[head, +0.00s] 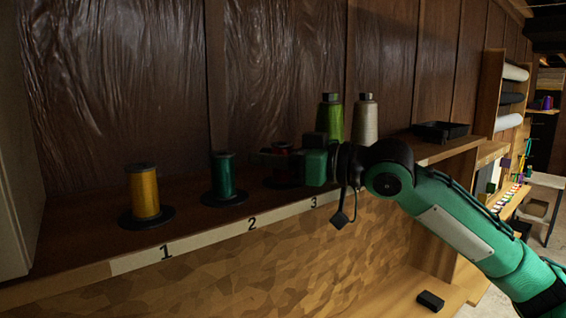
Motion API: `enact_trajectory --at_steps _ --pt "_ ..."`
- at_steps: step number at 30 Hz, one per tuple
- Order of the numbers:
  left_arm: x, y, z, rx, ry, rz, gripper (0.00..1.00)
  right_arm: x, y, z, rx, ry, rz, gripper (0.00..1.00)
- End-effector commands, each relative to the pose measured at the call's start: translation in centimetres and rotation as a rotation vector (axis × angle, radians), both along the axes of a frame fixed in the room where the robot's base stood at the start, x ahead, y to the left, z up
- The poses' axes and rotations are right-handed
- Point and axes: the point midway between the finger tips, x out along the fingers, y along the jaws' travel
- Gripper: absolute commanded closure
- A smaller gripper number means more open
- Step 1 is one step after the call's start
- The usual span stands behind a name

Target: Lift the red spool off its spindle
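The red spool (283,171) stands on a dark round base on the wooden shelf, above the label 3. Only parts of it show, since a dark part of my gripper lies across it. My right gripper (281,154) reaches in from the right, level with the upper part of the red spool. Its fingers are too dark and small to tell whether they are closed on the spool. The spindle is hidden. My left gripper is not in view.
A yellow spool (144,193) stands at label 1 and a green spool (223,177) at label 2. A lime thread cone (331,119) and a grey cone (365,121) stand behind my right arm. A black tray (440,131) sits farther right on the shelf.

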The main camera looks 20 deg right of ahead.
Motion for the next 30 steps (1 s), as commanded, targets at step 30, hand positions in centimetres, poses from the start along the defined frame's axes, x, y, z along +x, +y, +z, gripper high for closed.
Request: enact_trajectory --at_steps 30 --pt "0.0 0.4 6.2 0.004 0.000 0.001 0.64 0.0 0.0 6.9 0.000 -0.001 0.000 0.92"
